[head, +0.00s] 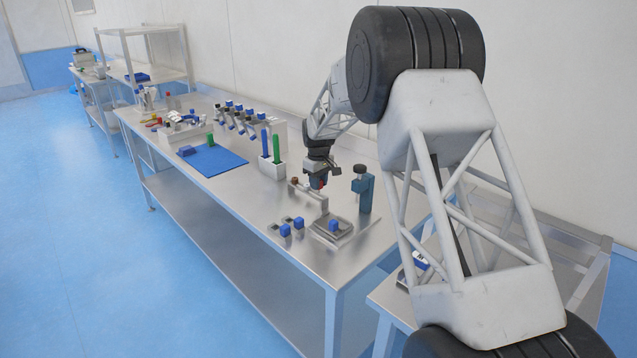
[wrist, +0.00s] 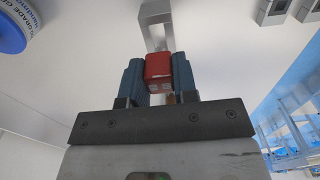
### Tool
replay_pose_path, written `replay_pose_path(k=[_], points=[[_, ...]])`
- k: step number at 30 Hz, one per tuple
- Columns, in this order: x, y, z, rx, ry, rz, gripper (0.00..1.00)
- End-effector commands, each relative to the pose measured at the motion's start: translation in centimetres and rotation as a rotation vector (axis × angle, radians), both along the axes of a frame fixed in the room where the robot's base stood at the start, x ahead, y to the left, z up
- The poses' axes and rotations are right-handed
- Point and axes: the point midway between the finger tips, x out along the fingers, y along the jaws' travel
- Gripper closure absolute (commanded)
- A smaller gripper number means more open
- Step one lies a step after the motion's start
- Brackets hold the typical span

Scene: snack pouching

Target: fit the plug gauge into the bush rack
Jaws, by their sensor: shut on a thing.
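My gripper (head: 318,187) is over the near right part of the steel bench, pointing down. In the wrist view my gripper's two blue-grey fingers (wrist: 159,80) are shut on a red block-shaped part, which I take as the handle of the plug gauge (wrist: 158,66). A bit of red also shows at the fingertips in the head view. A low grey rail with a brown knob, probably the bush rack (head: 308,194), stands just below my gripper. A grey metal piece (wrist: 155,30) shows beyond the handle in the wrist view. I cannot tell whether the gauge touches the rack.
Two small blue-topped pieces (head: 285,230) lie front left. A white holder (head: 272,167) and blue mat (head: 212,161) are farther left.

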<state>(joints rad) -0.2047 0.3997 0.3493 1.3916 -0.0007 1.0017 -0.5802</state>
Motion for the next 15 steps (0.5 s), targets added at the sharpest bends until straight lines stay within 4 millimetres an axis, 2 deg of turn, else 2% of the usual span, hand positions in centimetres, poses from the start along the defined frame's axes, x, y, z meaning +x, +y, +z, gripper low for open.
replay_pose_path(k=[15], points=[[-0.01, -0.01, -0.80, -0.001, 0.001, 0.000, 0.96]])
